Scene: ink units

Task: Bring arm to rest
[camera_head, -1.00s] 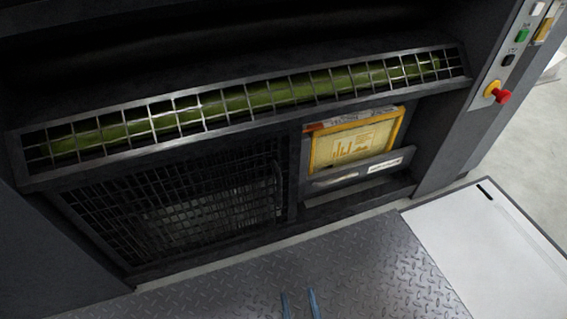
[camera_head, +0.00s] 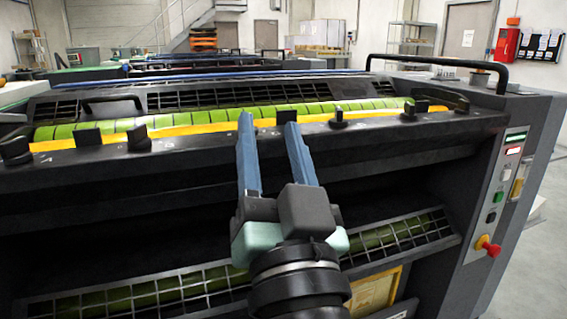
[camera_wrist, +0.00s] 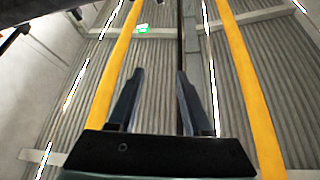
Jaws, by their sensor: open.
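My gripper (camera_head: 267,118) is raised in front of the dark printing machine (camera_head: 400,145) in the head view, its two blue fingers pointing up and away. The fingers are apart and nothing is between them. In the wrist view the open gripper (camera_wrist: 158,75) points toward a ribbed ceiling (camera_wrist: 165,55) with yellow beams, and it is empty. Whether the fingers touch the machine cannot be told from the head view, where they overlap its upper ledge.
A green roller (camera_head: 90,130) with a yellow strip runs along the machine's top, with black knobs (camera_head: 139,138) along the ledge. A red emergency button (camera_head: 488,246) sits on the right side panel. A black rail (camera_head: 440,60) stands at the back right.

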